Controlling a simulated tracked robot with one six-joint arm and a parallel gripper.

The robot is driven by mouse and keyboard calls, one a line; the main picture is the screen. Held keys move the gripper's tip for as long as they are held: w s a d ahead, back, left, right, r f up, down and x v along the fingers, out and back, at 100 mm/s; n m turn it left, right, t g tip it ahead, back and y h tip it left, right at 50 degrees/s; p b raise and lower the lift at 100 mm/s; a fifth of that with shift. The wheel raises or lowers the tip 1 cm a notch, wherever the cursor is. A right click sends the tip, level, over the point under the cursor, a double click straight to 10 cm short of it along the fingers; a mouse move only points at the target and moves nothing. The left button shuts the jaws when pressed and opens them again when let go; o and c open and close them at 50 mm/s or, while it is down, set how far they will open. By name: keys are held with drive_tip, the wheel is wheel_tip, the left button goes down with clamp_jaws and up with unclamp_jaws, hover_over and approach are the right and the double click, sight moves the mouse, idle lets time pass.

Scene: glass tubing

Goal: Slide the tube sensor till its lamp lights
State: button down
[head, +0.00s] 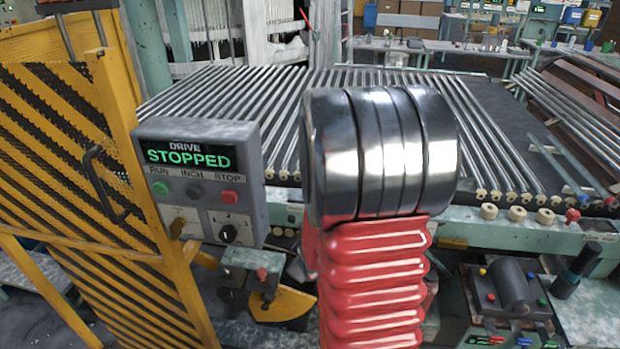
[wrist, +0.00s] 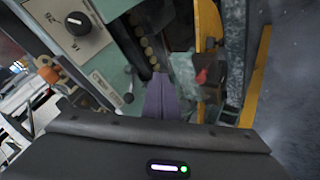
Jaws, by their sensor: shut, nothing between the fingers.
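My gripper (wrist: 160,82) shows in the wrist view as two purple-grey fingers, pressed together and empty. They point toward the machine front, below a row of round pale tube ends (wrist: 148,48). In the head view the gripper is not seen; my arm fills the middle. I cannot pick out the tube sensor or its lamp with certainty. A grey-green fitting with a red knob (wrist: 204,76) stands right of the fingers, apart from them in the picture. A similar red-knobbed fitting (head: 262,274) shows below the drive box in the head view. Glass tubes (head: 235,100) lie in parallel on the machine.
The drive box (head: 200,180) reads STOPPED. In the wrist view, a dial panel (wrist: 75,30) and a ball-ended lever (wrist: 128,97) are left of the fingers; a yellow rail (wrist: 255,75) is at right. A small control box (head: 510,300) sits lower right.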

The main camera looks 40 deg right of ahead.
drive_tip(key=s+a+r+y, duration=0.1)
drive_tip(key=s+a+r, duration=0.3)
drive_tip(key=a+r, duration=0.3)
drive_tip(key=s+a+r+m+g+y, duration=0.1)
drive_tip(key=s+a+r, duration=0.4)
drive_tip(key=a, duration=0.6)
drive_tip(key=s+a+r+m+g+y, duration=0.1)
drive_tip(key=s+a+r, duration=0.3)
drive_tip(key=a+r, duration=0.5)
drive_tip(key=shift+s+a+r+y, duration=0.15)
drive_tip(key=shift+s+r+y, duration=0.1)
drive_tip(key=shift+r+y, duration=0.4)
drive_tip(key=c, duration=2.5)
unclamp_jaws()
drive_tip(key=shift+f, duration=0.15)
